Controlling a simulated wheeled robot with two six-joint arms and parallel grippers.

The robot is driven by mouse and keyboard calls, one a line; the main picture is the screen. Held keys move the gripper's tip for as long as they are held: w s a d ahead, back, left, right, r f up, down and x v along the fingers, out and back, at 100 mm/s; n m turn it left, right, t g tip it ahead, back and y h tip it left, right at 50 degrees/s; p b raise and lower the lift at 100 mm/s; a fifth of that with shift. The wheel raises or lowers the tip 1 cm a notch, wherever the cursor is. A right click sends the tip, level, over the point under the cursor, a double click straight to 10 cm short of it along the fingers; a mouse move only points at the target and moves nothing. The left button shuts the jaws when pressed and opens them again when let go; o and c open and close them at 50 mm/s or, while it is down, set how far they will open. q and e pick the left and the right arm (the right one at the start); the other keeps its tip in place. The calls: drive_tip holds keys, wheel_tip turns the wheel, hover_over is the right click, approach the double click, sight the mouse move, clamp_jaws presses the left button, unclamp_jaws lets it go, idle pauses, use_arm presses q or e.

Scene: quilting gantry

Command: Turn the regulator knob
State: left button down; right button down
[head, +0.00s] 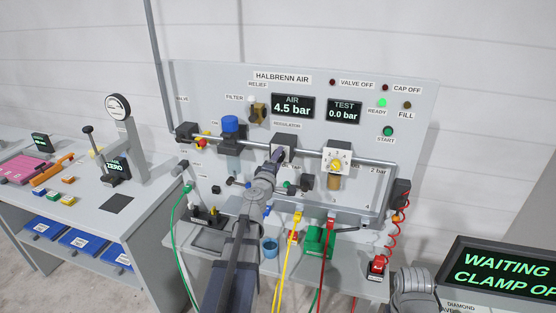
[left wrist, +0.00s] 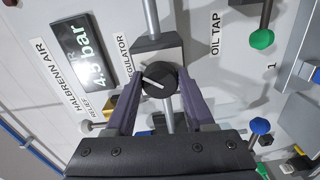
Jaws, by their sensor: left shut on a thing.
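The regulator knob (left wrist: 158,81) is round and black with a white pointer line, on the front of the dark regulator block (head: 284,142) in the panel's pipe. My left gripper (left wrist: 159,92) is shut on the knob, with one purple finger on each side of it. In the head view my left gripper (head: 277,157) and arm cover the knob. The AIR display (head: 292,107) reads 4.5 bar. The TEST display (head: 344,112) reads 0.0 bar. My right gripper is not clearly seen; a grey part of me shows at the lower right.
A blue-capped filter (head: 230,125) stands left of the regulator and a white dial with a yellow centre (head: 337,160) right of it. The READY lamp (head: 381,103) glows green. Yellow and red hoses hang below. A screen (head: 505,268) at right shows WAITING.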

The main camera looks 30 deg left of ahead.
use_arm(q)
drive_tip(key=m, duration=1.3)
drive_tip(key=shift+s+f, duration=0.1)
drive_tip(key=shift+f, duration=0.1)
idle(0.3)
drive_tip(key=shift+c, duration=1.3)
unclamp_jaws()
drive_tip(key=shift+a, duration=0.1)
drive_tip(key=v, duration=0.7)
drive_tip(key=shift+s, duration=0.35)
